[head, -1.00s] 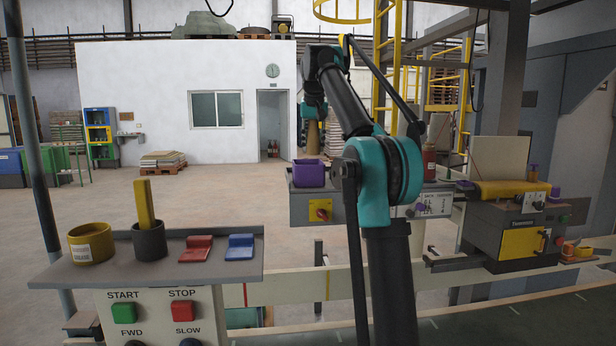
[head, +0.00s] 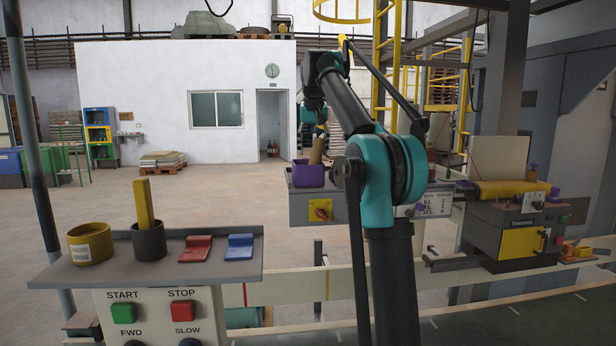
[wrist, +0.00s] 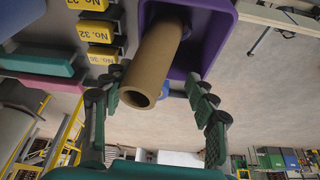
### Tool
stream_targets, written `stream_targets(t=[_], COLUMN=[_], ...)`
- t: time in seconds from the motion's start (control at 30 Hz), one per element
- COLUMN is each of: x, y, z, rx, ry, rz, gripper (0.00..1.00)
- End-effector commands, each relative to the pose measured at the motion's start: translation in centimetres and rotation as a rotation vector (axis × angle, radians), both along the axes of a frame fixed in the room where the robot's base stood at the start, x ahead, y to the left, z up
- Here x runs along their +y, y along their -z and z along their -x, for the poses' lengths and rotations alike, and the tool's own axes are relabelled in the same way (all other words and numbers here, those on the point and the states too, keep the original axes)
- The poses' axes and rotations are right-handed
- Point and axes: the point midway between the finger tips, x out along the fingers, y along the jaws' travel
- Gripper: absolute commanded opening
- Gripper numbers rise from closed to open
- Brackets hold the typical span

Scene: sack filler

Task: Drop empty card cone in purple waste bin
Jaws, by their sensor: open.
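The brown card cone (head: 317,150) is a tapered tube, tilted, at the purple waste bin (head: 308,174) in the head view. In the wrist view the cone (wrist: 157,55) points its open, hollow end towards the camera, and its far end reaches into the mouth of the purple bin (wrist: 216,45). My gripper (wrist: 153,78) is open, with one finger on each side of the cone. The right finger stands clear of it; whether the left one touches cannot be told. In the head view my gripper (head: 320,131) is small and partly hidden behind my arm.
The bin stands on the left end of a grey control counter (head: 330,207), partly hidden by my arm. A nearer shelf (head: 150,268) carries a yellow pot (head: 90,243), a dark pot (head: 149,241) and red and blue blocks. Yellow labels (wrist: 93,29) lie near the bin.

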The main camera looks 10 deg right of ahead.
Motion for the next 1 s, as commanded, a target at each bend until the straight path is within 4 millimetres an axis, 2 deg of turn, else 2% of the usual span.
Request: stream_targets(t=[0.17,0.4,0.6,1.0], x=[0.0,0.2,0.3,0.3], y=[-1.0,-4.3,-6.1,-6.9], z=[0.4,1.7,2.4,2.9], rx=[0.000,0.000,0.000,0.000], ry=[0.000,0.000,0.000,0.000], rz=[0.000,0.000,0.000,0.000], gripper=[0.58,0.58,0.58,0.58])
